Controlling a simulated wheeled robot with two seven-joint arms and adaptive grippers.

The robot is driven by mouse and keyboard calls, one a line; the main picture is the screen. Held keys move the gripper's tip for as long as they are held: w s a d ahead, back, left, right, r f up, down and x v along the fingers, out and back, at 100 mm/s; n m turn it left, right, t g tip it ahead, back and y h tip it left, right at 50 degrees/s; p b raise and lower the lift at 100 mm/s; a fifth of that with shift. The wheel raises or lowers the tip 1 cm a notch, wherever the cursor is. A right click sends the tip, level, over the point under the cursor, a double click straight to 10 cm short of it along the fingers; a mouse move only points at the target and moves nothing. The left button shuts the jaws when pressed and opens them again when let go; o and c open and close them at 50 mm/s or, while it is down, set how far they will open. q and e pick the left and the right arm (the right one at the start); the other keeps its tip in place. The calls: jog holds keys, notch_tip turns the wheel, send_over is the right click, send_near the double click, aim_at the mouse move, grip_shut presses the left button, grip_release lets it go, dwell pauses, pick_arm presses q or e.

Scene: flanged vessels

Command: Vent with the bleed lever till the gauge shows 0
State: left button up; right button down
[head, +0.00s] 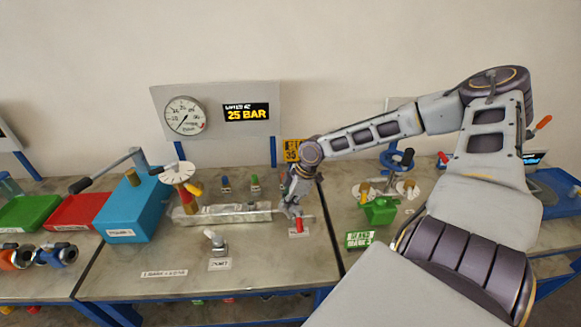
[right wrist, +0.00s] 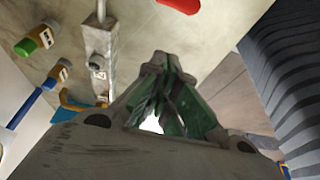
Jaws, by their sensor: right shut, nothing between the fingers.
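A round white dial gauge (head: 185,115) is on the grey back panel, its small numbers hard to read. The display (head: 246,112) beside it reads 25 BAR. My right gripper (head: 291,208) is shut and empty, at the right end of the metal block (head: 225,213). A small red handle (head: 299,226) stands just in front of it on a labelled base; I cannot read that label or tell whether this is the bleed lever. In the right wrist view, the shut fingers (right wrist: 165,95) are apart from a red handle (right wrist: 178,4). My left gripper is not in view.
A small grey lever fitting (head: 217,243) stands in front of the block. A round white disc (head: 181,171) on a post is at the block's left end. A blue box (head: 133,207) stands further left, and a green fitting (head: 380,210) on the right.

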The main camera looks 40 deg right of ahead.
jog(key=shift+v, duration=1.25)
jog(key=shift+a+f, duration=0.1)
